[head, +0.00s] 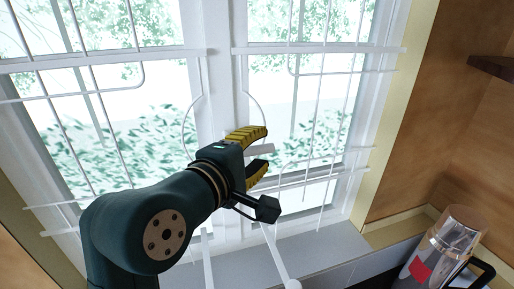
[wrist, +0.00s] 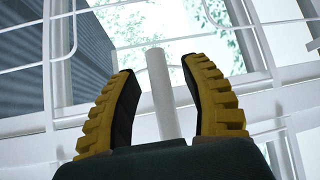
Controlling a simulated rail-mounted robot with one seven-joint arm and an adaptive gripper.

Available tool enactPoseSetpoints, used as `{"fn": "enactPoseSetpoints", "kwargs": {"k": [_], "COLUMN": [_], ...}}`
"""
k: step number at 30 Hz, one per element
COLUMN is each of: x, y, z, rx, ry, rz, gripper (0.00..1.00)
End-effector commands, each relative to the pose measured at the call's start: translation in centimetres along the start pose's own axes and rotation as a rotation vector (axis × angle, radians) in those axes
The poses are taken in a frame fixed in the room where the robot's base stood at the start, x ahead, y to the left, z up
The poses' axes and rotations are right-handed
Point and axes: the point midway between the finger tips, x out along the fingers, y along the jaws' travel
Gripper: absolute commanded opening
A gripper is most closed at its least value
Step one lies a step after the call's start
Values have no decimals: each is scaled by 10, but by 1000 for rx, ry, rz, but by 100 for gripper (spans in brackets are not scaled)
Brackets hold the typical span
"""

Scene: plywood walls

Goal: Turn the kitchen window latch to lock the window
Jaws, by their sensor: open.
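The white window (head: 225,110) fills the back wall. My gripper (head: 260,152) is at its middle frame post, with its two yellow ribbed fingers apart. In the wrist view my gripper (wrist: 160,88) has a white bar, which looks like the latch handle (wrist: 162,95), standing between the open fingers. Gaps show on both sides of the bar, so the fingers do not appear to press on it. In the head view a short white piece of the latch (head: 262,150) shows between the fingers; its base is hidden by my gripper.
Thin white bars (head: 318,110) cross the panes close around my gripper. A clear bottle with a red label (head: 440,250) stands at lower right. A dark shelf (head: 492,67) is at upper right.

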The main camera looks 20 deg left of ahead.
Motion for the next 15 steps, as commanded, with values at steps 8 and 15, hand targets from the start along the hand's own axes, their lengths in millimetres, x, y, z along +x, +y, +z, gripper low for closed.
{"fn": "enactPoseSetpoints", "kwargs": {"k": [8,15], "x": [0,0], "y": [0,0], "z": [0,0], "rx": [-1,-1], "ry": [0,0], "rz": [0,-1], "gripper": [21,0]}}
